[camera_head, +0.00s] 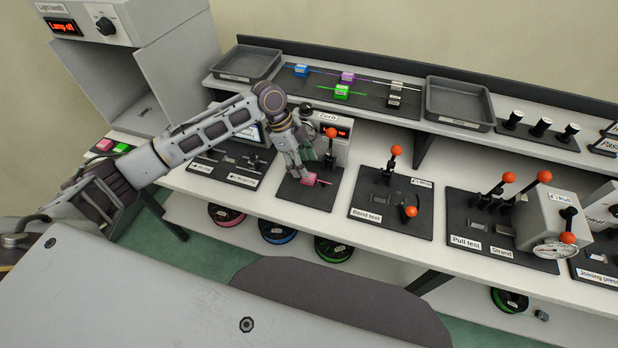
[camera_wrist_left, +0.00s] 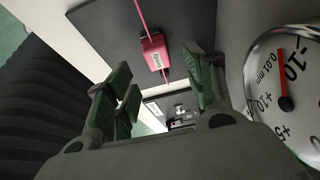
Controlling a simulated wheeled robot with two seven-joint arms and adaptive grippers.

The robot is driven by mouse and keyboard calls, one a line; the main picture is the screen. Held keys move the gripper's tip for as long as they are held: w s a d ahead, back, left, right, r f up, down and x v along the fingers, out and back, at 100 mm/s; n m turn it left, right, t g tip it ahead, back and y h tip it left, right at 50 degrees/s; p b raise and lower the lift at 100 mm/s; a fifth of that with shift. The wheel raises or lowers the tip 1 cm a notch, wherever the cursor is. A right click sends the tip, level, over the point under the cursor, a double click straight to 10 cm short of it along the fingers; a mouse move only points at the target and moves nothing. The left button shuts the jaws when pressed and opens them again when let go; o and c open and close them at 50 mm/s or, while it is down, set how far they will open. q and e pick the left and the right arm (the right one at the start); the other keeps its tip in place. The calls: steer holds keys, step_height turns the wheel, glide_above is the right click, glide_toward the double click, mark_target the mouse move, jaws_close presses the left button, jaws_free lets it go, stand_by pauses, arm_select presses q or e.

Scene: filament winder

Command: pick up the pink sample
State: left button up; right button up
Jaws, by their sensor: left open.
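The pink sample (camera_head: 309,179) is a small pink block with a thin pink strand, lying on a dark mat in front of the dial gauge device labelled Zero. It also shows in the left wrist view (camera_wrist_left: 153,53), with a small white label on it and the strand running off upwards. The sample lies beyond the fingertips. My right gripper is not in view.
The gauge dial (camera_wrist_left: 285,85) stands close beside my left fingers in the wrist view. The bend test mat (camera_head: 391,207) with orange-knobbed levers is to the right. Blue, purple, green and white samples lie on the back rack (camera_head: 313,88) between two grey trays.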

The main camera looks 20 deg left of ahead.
mark_target(311, 176)
arm_select(q)
steer(key=shift+d+f, duration=0.2)
steer(key=shift+f, duration=0.1)
steer(key=x, duration=0.2)
steer(key=shift+s+d+f+p, duration=0.15)
steer(key=shift+s+f+p, duration=0.05)
steer(key=shift+f+p, duration=0.15)
steer(key=shift+d+f, duration=0.2)
steer(key=shift+f, duration=0.4)
steer(key=c, duration=1)
steer(key=shift+r, duration=0.1)
